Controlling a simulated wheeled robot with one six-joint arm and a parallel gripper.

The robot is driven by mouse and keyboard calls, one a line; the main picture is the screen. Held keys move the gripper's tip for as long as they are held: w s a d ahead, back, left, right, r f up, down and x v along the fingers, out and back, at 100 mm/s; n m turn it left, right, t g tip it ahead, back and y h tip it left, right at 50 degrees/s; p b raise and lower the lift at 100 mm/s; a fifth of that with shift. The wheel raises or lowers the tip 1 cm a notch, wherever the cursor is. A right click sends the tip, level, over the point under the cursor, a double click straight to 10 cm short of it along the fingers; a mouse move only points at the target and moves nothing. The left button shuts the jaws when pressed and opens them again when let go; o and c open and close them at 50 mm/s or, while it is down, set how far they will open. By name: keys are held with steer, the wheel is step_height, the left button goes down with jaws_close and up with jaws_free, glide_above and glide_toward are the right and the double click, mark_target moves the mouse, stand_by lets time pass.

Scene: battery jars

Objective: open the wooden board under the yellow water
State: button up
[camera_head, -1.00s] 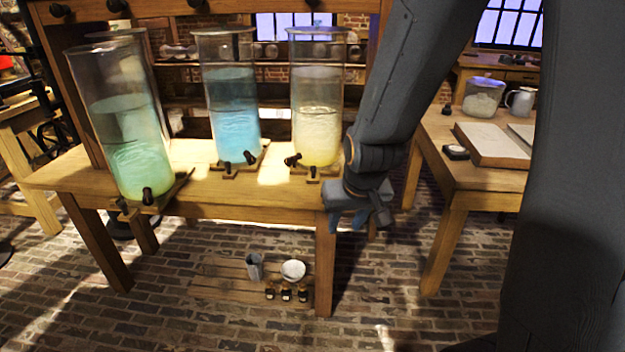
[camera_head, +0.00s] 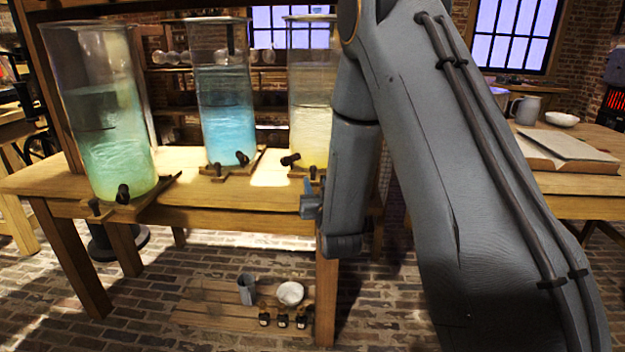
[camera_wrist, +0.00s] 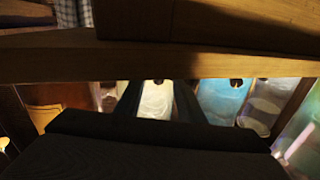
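The jar of yellow water (camera_head: 309,120) stands on the table, partly hidden by my arm on its right. The wooden board (camera_head: 298,174) under it shows only partly at its foot, with a black tap (camera_head: 290,160) just above. My gripper (camera_head: 311,205) is at the table's front edge, just below and in front of this board; I see no contact. In the wrist view the yellow jar (camera_wrist: 154,100) shows between the two dark fingers of my gripper (camera_wrist: 157,84), which are apart with nothing held.
Jars of blue water (camera_head: 228,110) and green water (camera_head: 118,150) stand to the left on their own boards. The table's front edge (camera_head: 230,218) is close to my gripper. A low pallet (camera_head: 215,312) with a cup, bowl and small bottles lies on the floor below.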

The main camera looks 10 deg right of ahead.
mark_target(313, 175)
steer(key=w, duration=0.6)
steer(key=shift+w+d+b, duration=0.15)
steer(key=shift+w+b, duration=0.15)
jaws_close()
